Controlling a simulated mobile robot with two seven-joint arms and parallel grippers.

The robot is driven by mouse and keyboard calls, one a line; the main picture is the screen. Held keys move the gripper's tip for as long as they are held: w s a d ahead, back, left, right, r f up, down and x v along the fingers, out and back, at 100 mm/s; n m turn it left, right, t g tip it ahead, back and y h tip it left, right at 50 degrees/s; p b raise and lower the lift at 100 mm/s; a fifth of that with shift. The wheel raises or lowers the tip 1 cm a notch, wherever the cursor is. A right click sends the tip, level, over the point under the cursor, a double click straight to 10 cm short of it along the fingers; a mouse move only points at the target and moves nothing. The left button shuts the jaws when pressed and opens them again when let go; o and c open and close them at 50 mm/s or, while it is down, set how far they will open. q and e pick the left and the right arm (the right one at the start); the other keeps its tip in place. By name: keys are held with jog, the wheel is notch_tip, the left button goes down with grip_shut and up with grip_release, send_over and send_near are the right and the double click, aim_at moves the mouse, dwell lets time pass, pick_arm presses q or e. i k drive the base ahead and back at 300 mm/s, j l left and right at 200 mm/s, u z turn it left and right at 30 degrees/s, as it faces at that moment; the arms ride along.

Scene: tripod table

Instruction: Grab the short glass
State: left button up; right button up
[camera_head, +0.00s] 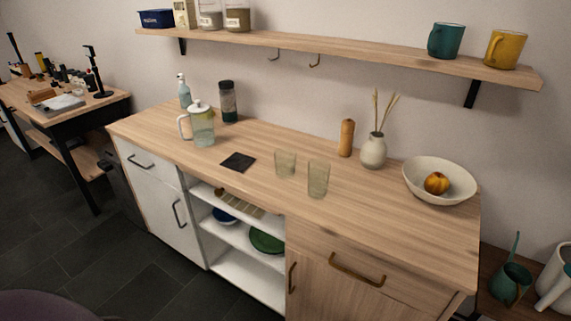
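Two clear greenish glasses stand upright near the middle of the wooden counter (250,190). The short glass (285,164) is the left one, a little farther back. The taller glass (318,180) stands just to its right and nearer the front edge, with a small gap between them. Both look empty. Neither of my grippers shows in the head view.
A dark coaster (238,162) lies left of the glasses. A glass pitcher (202,126) stands farther left. Behind right are a pepper mill (346,138), a vase (373,151) and a bowl (440,192) with fruit. A wall shelf (350,54) overhangs the back. Counter before the glasses is clear.

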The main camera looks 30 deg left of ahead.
aim_at(285, 163)
jog(key=i+j, duration=0.1)
jog(key=j, duration=0.65)
jog(key=i+j, duration=0.1)
jog(key=j, duration=0.6)
jog(key=i+j, duration=0.1)
jog(key=j, duration=0.65)
jog(key=i+j+z, duration=0.1)
jog(key=j, duration=0.6)
jog(key=i+j, duration=0.1)
jog(key=j, duration=0.65)
